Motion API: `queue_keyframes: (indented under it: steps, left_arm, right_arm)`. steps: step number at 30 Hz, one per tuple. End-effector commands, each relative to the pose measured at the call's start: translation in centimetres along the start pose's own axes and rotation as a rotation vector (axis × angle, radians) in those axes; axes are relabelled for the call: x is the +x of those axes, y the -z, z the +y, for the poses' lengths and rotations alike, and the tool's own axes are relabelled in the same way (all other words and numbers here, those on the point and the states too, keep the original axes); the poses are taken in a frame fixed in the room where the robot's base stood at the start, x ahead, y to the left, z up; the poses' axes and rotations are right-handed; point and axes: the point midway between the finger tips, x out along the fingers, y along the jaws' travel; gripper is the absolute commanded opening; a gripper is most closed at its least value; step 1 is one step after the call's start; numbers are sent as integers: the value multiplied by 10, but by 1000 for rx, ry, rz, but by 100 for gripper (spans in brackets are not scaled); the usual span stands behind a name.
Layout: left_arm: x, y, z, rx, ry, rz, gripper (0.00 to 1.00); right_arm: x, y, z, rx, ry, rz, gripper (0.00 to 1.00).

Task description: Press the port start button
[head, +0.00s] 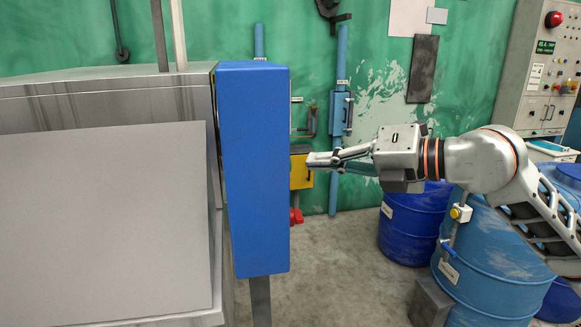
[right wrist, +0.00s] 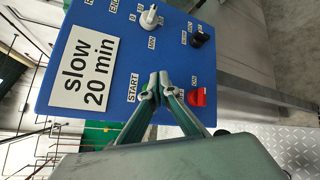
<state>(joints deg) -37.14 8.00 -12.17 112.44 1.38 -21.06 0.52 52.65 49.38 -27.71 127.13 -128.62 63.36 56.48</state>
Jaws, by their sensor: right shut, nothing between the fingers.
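A tall blue control box (head: 254,170) stands at the right side of the metal machine (head: 105,200) in the head view. Its button face is turned away there. The right wrist view shows that blue face (right wrist: 110,30) with a START label (right wrist: 132,88), a grey knob (right wrist: 150,17), a black knob (right wrist: 202,36) and a red switch (right wrist: 197,97). My right gripper (head: 309,160) is shut and empty. Its fingertips (right wrist: 158,82) are in front of the face beside the START label; the button there is hidden behind them. I cannot tell whether they touch it. My left gripper is not in view.
A white "slow 20 min" sign (right wrist: 84,72) is on the blue face. A yellow box (head: 300,172) and pipes are on the wall behind my gripper. Blue drums (head: 490,260) stand below my right arm. Grey floor (head: 335,270) is clear between machine and drums.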

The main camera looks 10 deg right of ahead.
Motion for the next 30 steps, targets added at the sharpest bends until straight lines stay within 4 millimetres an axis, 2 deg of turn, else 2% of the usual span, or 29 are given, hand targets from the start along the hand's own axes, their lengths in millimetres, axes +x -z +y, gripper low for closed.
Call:
queue_keyframes:
  steps: [12, 30]
  left_arm:
    - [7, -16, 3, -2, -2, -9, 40]
    - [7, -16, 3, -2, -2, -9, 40]
  right_arm:
    - [-23, -16, -18, 1, 0, 0, 0]
    - [-24, -18, -18, 0, -1, 0, 0]
